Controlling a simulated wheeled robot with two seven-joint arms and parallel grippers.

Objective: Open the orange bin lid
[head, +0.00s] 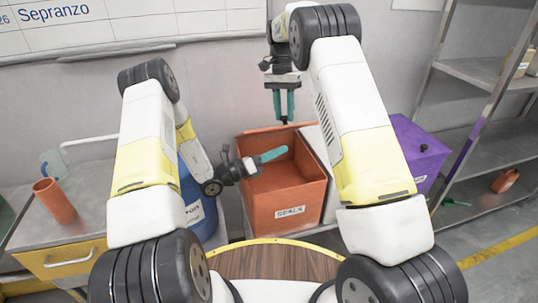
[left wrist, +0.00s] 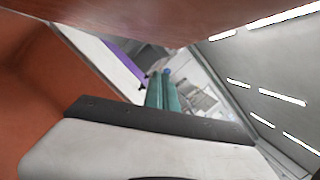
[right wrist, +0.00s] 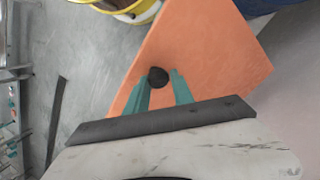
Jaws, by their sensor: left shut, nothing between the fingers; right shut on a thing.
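The orange bin (head: 283,200), labelled SEALS, stands open-topped beyond the round wooden table, its inside showing. Its orange lid shows as a thin strip (head: 256,133) above the bin's back; the right wrist view shows its flat face (right wrist: 205,50) with a black knob (right wrist: 158,77). My right gripper (head: 284,121) points down over the bin's back, shut on the knob, which sits between its teal fingertips. My left gripper (head: 284,150) reaches across the bin's opening from the left, below the lid strip, shut and empty. In the left wrist view a reddish surface (left wrist: 130,15) lies above its fingers.
A blue bin (head: 197,205) stands left of the orange bin, partly hidden by my left arm. A purple bin (head: 415,150) stands on the right, partly behind my right arm. A counter with an orange cup (head: 55,201) is at left; shelves (head: 485,140) are at right.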

